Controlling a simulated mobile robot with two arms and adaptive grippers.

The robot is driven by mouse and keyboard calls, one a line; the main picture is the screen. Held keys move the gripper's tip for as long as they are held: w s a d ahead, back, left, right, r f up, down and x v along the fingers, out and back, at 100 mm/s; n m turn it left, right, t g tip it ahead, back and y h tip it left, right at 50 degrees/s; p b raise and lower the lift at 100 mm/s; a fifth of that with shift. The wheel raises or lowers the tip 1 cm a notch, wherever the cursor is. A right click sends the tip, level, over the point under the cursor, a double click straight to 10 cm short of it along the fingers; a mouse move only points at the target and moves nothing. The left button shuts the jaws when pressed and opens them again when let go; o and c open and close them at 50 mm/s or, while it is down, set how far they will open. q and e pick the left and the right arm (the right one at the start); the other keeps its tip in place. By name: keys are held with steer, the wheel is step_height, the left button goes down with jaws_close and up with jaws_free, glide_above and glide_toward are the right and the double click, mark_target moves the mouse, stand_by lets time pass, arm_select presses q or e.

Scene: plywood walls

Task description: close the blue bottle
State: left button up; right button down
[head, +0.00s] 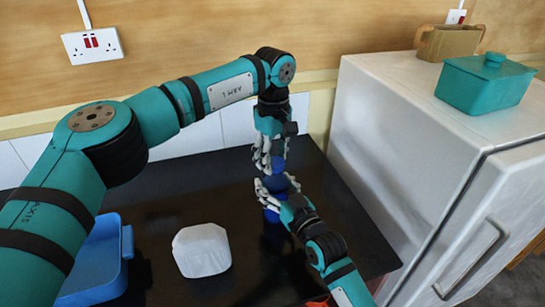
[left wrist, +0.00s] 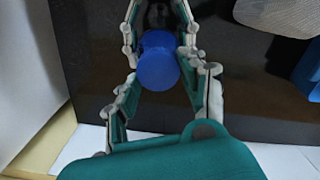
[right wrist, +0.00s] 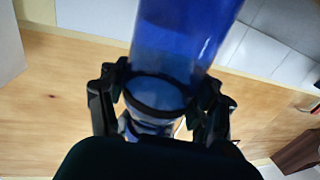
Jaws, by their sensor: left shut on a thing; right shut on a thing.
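The blue bottle (head: 273,215) stands upright over the dark counter. My right gripper (head: 277,191) is shut around its upper part. In the right wrist view the translucent bottle body (right wrist: 185,40) sits between my right fingers (right wrist: 160,105), with a dark ring around it. My left gripper (head: 270,160) points down just above, shut on a blue cap (head: 278,163). In the left wrist view the cap's round top (left wrist: 158,68) shows between my left fingers (left wrist: 160,90). The cap is roughly above the bottle. Fingers hide the join, so I cannot tell whether they touch.
A white rounded block (head: 202,250) and a blue container (head: 98,262) are on the dark counter (head: 165,215) at left. A white fridge (head: 400,150) stands at right with a teal lidded box (head: 485,85) and a brown holder (head: 448,42) on top. A wall socket (head: 93,45) is behind.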

arm_select(q)
steer(key=m, duration=0.4)
steer(key=shift+d, duration=0.15)
steer(key=m, duration=0.4)
steer(key=shift+w+d+m, duration=0.1)
steer(key=shift+d+m, duration=0.05)
steer(key=shift+m, duration=0.25)
steer(key=m, duration=0.6)
steer(key=shift+d+m, duration=0.15)
steer(key=shift+m, duration=0.15)
steer(key=o, duration=0.7)
steer(key=shift+r, duration=2.25)
